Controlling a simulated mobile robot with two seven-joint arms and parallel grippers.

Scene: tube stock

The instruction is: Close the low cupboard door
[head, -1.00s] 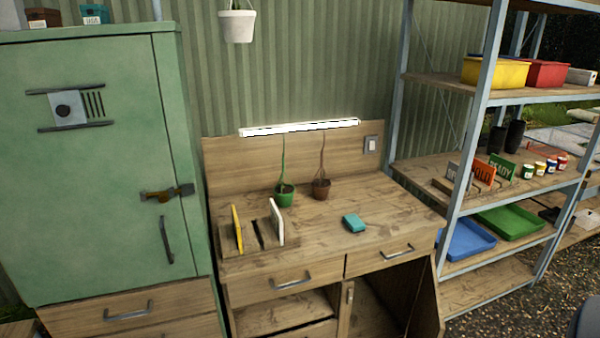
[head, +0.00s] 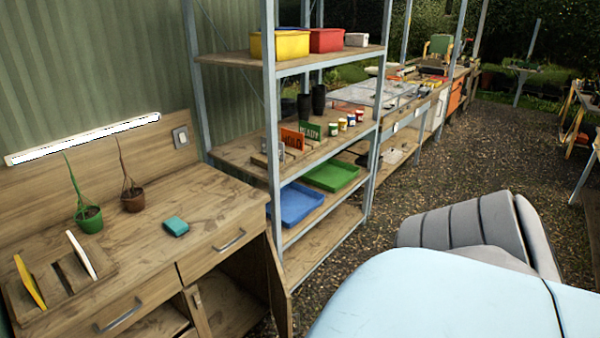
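The low cupboard (head: 225,300) is under the right end of the wooden workbench. Its wooden door (head: 278,288) stands open, swung out at the cupboard's right side next to the shelving. The dark inside of the cupboard shows, and its lower part is cut off by the picture's bottom edge. Neither of my grippers is in view. A light blue and grey part of my own body fills the lower right and is apart from the door in the picture.
The workbench (head: 205,205) holds two potted plants, a teal block (head: 176,226) and a slotted rack. Its drawers look shut. A metal shelving unit (head: 272,130) with bins, trays and pots stands close right of the door. Gravel ground (head: 440,175) lies open beyond it.

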